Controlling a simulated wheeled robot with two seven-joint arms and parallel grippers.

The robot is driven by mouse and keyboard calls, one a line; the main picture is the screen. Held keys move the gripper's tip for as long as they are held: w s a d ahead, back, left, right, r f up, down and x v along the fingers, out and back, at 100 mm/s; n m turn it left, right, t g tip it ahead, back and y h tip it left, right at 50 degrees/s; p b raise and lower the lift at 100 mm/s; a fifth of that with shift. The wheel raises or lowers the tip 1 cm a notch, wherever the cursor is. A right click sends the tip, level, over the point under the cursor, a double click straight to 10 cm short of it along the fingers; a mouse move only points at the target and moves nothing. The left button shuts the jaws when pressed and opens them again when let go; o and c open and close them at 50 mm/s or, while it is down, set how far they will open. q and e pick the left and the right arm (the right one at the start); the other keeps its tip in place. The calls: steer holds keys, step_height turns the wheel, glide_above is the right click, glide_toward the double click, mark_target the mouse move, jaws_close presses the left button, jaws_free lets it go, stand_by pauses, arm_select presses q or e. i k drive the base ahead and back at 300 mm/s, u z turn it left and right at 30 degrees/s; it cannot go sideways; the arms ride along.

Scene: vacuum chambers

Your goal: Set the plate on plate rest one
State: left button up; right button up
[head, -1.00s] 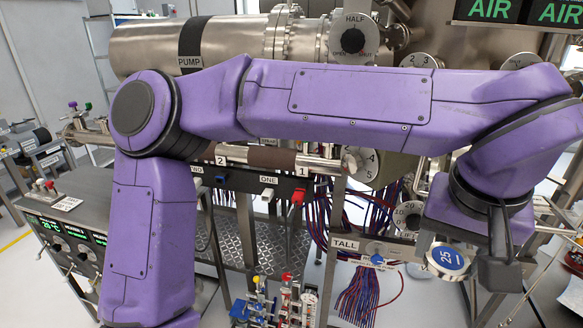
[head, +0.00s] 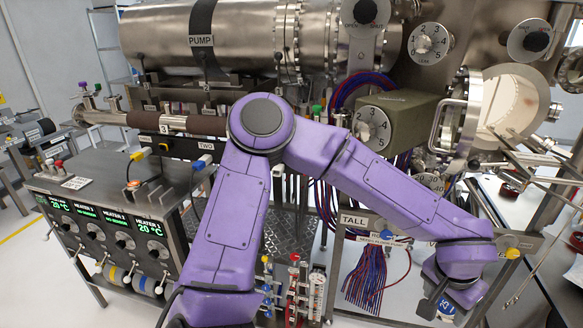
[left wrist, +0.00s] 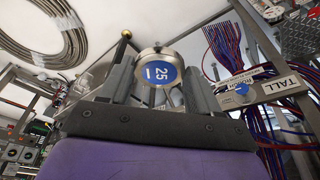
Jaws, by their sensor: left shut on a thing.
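My left gripper (left wrist: 160,92) is shut on a round metal disc (left wrist: 161,73) with a blue face marked 25, which I take for the plate. The disc stands between the two fingers in the left wrist view. In the head view the disc (head: 446,306) shows small and partly covered at the lower right, with the dark gripper (head: 430,304) beside it. The disc is apart from the frame behind it. I cannot pick out plate rest one; my left arm covers part of the rack. My right gripper is not in view.
A steel frame with a TALL label (head: 353,220) and hanging red and blue cables (head: 375,275) is behind my left arm. An open round chamber port (head: 515,105) is at the right. A heater cabinet (head: 110,215) stands at the left. Bottles and small fittings (head: 293,290) are below.

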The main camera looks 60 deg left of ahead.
mark_target(162, 191)
steer(key=z, duration=1.65)
steer(key=k, duration=2.25)
steer(key=u, duration=2.7)
steer(key=i, duration=0.55)
